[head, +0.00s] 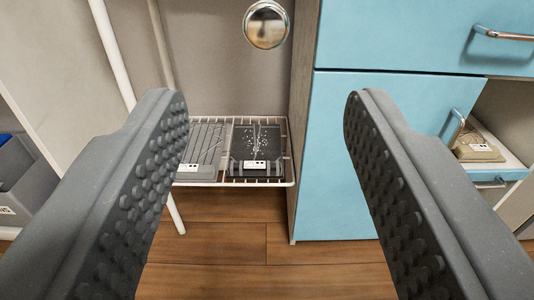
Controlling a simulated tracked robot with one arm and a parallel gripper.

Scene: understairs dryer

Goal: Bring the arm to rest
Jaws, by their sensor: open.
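My gripper (268,125) is open and empty in the head view. Its two dark grey studded fingers stand wide apart at the left and right, pointing forward. Nothing is between the fingertips except the view of the furniture and floor beyond. The rest of my arm is out of view.
A white wire rack (287,182) holding dark grey trays is low ahead. A blue cabinet (335,180) stands to its right, with a tan item (476,147) in an open bay. A grey bin (30,180) is at far left. White poles (113,50) slant at left. Wooden floor (235,242) is clear.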

